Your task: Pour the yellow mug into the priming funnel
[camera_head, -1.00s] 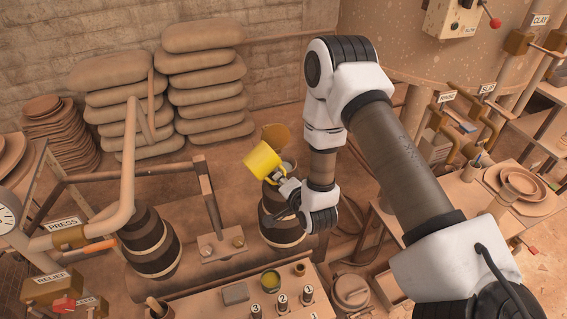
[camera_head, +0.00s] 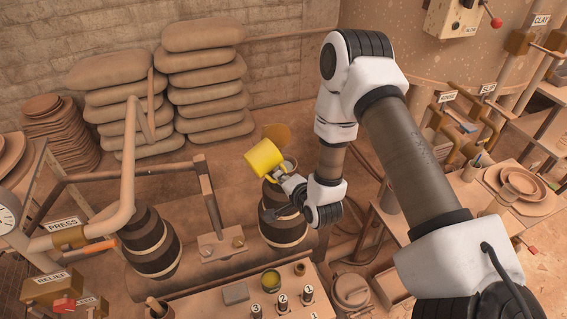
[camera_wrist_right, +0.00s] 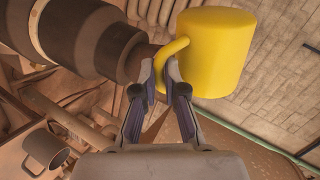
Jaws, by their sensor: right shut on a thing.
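The yellow mug (camera_head: 264,158) is tilted in the air above the top of the right striped vessel (camera_head: 290,228). My right gripper (camera_head: 288,186) is shut on its handle. The wrist view shows the mug (camera_wrist_right: 215,52) with the handle between the fingertips of my right gripper (camera_wrist_right: 163,68). A small round rim (camera_head: 290,165), which looks like the priming funnel, shows just right of and behind the mug. A brown disc (camera_head: 277,134) stands behind it. The mug hides part of this rim, and its contents cannot be seen. My left gripper is not in view.
A bench with numbered valves (camera_head: 282,302) and an olive tin (camera_head: 270,281) is in front. A shelf of dishes (camera_head: 520,184) stands right.

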